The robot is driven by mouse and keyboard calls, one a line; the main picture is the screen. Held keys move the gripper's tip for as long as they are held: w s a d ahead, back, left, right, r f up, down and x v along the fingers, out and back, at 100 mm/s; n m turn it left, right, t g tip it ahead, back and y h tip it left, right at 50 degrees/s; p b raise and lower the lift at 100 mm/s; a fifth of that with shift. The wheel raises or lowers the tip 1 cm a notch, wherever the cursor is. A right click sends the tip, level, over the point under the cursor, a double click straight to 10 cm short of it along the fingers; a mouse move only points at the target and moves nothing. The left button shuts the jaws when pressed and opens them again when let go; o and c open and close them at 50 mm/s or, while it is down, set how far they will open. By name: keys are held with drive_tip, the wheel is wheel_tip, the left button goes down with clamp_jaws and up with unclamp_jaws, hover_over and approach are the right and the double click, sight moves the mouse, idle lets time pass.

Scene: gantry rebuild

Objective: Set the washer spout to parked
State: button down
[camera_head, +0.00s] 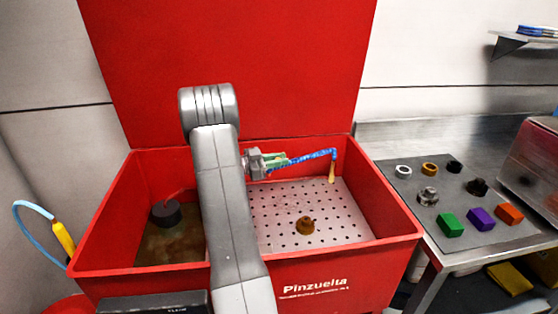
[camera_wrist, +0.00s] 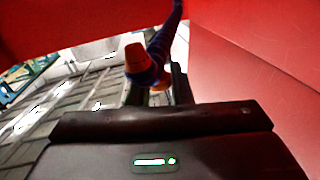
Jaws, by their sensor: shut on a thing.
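The washer spout (camera_head: 312,155) is a blue segmented hose with a yellow-orange nozzle (camera_head: 332,173). It runs along the back of the red parts washer basin (camera_head: 400,240), with the nozzle hanging down at the right end over the perforated plate. My gripper (camera_head: 277,160) is shut on the spout near the hose's left part. In the wrist view, my gripper (camera_wrist: 158,92) has the blue hose (camera_wrist: 160,45) and orange nozzle (camera_wrist: 136,58) just beyond its dark body. The exact contact between fingers and hose is partly hidden.
A brown part (camera_head: 305,225) sits on the perforated plate (camera_head: 280,205). A dark cylinder (camera_head: 166,213) stands in the basin's left section. The raised red lid (camera_head: 290,70) stands behind. A steel table (camera_head: 450,262) at right holds rings, knobs and coloured blocks. My arm hides the basin's middle.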

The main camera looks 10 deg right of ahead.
drive_tip(key=c, duration=1.3)
unclamp_jaws()
drive_tip(key=shift+c, duration=0.2)
drive_tip(key=s+a, duration=0.2)
drive_tip(key=a, duration=1.1)
drive_tip(key=shift+s+a+b, duration=0.25)
drive_tip(key=shift+b, duration=0.15)
drive_tip(key=d, duration=0.4)
drive_tip(key=w+d, duration=0.1)
drive_tip(key=d, duration=0.4)
drive_tip(key=w+d, duration=0.1)
drive_tip(key=d, duration=0.3)
drive_tip(key=shift+w+d+p, duration=0.25)
drive_tip(key=shift+d+p, duration=0.1)
drive_tip(key=shift+p, duration=0.05)
drive_tip(key=shift+s, duration=0.1)
